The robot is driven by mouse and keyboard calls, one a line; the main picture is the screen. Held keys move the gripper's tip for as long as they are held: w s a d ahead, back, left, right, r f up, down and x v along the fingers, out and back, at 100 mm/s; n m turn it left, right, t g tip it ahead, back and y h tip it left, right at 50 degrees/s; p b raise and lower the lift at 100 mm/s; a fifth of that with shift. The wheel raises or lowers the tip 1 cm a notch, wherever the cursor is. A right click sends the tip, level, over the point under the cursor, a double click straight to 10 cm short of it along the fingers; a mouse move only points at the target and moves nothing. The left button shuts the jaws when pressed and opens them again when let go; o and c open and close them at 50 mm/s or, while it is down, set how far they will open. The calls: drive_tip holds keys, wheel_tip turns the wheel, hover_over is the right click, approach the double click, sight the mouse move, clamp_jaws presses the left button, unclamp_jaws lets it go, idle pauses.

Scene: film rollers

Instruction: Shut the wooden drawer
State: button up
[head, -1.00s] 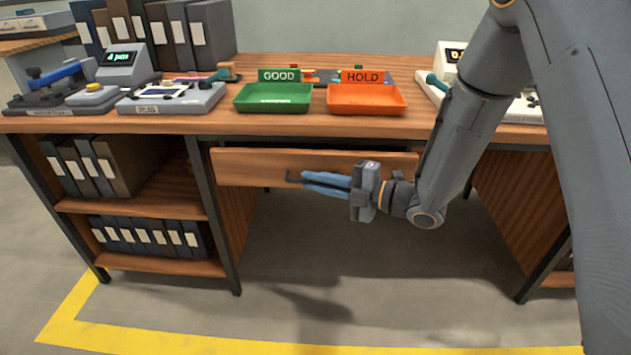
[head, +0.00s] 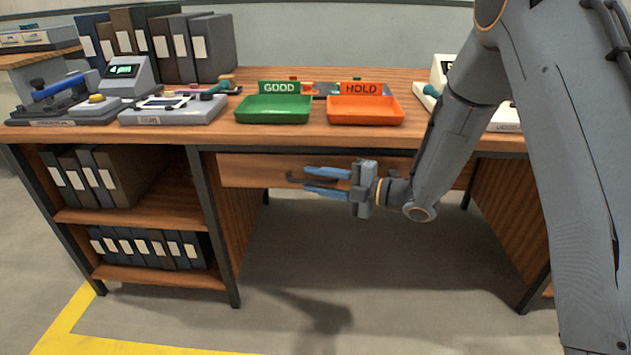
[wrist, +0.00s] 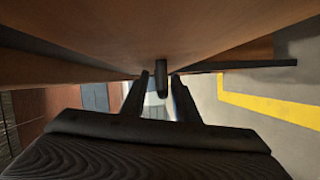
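The wooden drawer (head: 245,172) sits under the desktop, its front lying close beneath the desk edge; from these views I cannot tell whether it is fully flush. Its dark handle (head: 294,178) is on the front, and it also shows in the wrist view (wrist: 161,76). My gripper (head: 307,181) is in front of the drawer, pointing left in the head view. Its two blue-grey fingers are apart, with the handle at or between their tips. In the wrist view (wrist: 163,84) a gap shows on either side of the handle. My arm hides the drawer's right part.
The desk (head: 330,140) carries a green GOOD tray (head: 273,110), an orange HOLD tray (head: 364,112) and grey devices at both ends. Shelves with binders (head: 150,247) stand at left below. Desk legs frame the open floor under the drawer.

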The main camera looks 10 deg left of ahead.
drive_tip(key=p+v, duration=0.1)
drive_tip(key=v, duration=0.7)
drive_tip(key=shift+a, duration=0.1)
drive_tip(key=shift+s, duration=0.1)
